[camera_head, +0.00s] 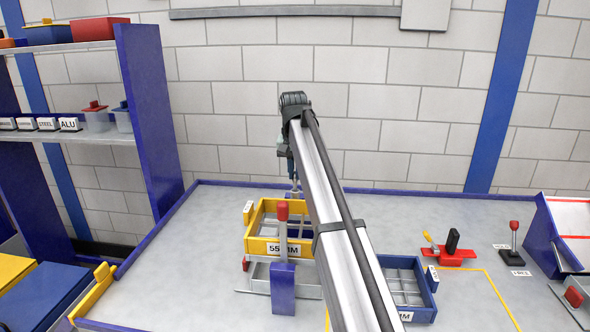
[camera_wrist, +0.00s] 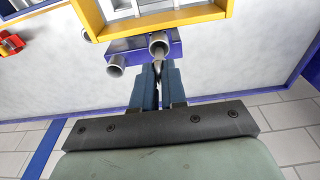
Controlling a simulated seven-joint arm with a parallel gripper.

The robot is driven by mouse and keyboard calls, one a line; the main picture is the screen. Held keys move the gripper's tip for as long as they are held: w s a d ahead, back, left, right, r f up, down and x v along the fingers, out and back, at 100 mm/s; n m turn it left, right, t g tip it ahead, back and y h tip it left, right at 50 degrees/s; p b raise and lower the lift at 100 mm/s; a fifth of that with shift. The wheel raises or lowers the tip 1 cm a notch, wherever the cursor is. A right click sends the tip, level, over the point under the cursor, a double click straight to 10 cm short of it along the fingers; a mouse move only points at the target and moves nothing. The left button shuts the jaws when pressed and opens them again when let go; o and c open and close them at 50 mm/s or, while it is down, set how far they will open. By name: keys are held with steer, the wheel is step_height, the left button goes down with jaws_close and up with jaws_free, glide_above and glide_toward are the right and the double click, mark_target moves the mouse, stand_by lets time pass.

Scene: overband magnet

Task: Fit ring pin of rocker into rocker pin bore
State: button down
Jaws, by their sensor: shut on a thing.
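My gripper (camera_wrist: 157,84) is shut on a small grey metal pin (camera_wrist: 159,66), of which only a short part shows between the fingertips. The pin points toward the open end of a grey tube (camera_wrist: 158,43) on a blue-purple block (camera_wrist: 138,48), which I take for the rocker's bore. I cannot tell whether its tip is inside the tube or just in front of it. A second open tube (camera_wrist: 115,66) is to the left on the same block. In the head view my gripper (camera_head: 294,190) is behind the yellow tray (camera_head: 274,247), partly hidden by my arm.
The yellow tray, labelled 55 MM, has a red-knobbed lever (camera_head: 283,212) on a blue post (camera_head: 283,288) in front. A blue bin (camera_head: 420,310) stands to its right. A red clamp (camera_head: 450,255) and a red-topped stick (camera_head: 513,238) are further right. The left table area is clear.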

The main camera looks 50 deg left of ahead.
steer(key=shift+f, duration=1.3)
steer(key=c, duration=1.1)
jaws_free()
step_height(320, 180, up, 14)
steer(key=s+d, duration=0.1)
steer(key=shift+s+f, duration=0.15)
